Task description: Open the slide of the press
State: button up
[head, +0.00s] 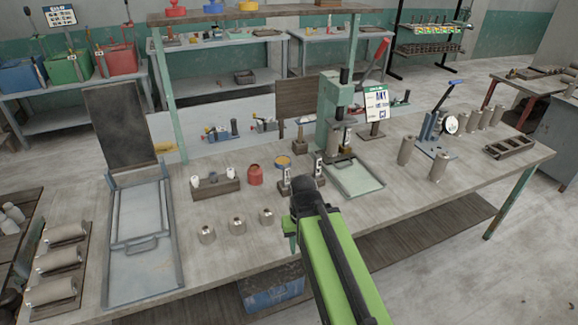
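The press (328,112) is a green column with a red-handled lever (376,58) at the back middle of the bench. A pale, low-rimmed tray-like plate (357,179) extends from its foot toward the front; I cannot tell whether this is its slide. A dark cylinder (345,138) shows beneath the press head. My arm reaches up from the bottom, and my gripper (304,190) is in front of the press, left of the plate. Its fingers are not clear, so I cannot tell whether it is open or holds anything.
A long flat frame (143,245) with a handle lies at the left, before a dark upright board (120,125). Metal cylinders (237,226) and a red pot (255,174) stand left of my gripper. A blue-handled device (436,128) and more cylinders stand right. The front right bench is clear.

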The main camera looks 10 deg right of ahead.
aim_at(345, 154)
jog(key=i, duration=1)
jog(key=u, duration=0.1)
